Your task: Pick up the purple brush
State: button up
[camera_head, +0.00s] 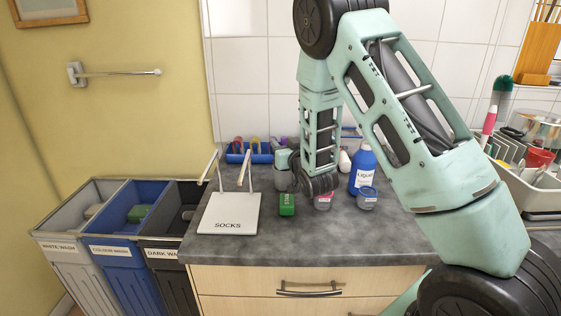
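A small purple item (277,142) shows at the right end of a blue holder (235,157) against the tiled wall. It may be the purple brush, but it is too small and too covered by my arm to be sure. Red and yellow-orange items stand in the same holder to its left.
A SOCKS board (228,213), green box (287,204), small jar (323,202), blue bottle (363,168) and blue cup (367,198) stand on the grey counter (390,235). A dish rack (535,190) is at right. Laundry bins (110,250) stand left.

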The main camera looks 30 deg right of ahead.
jog(key=c, duration=0.8)
grip_shut()
jog(key=shift+r, duration=0.15)
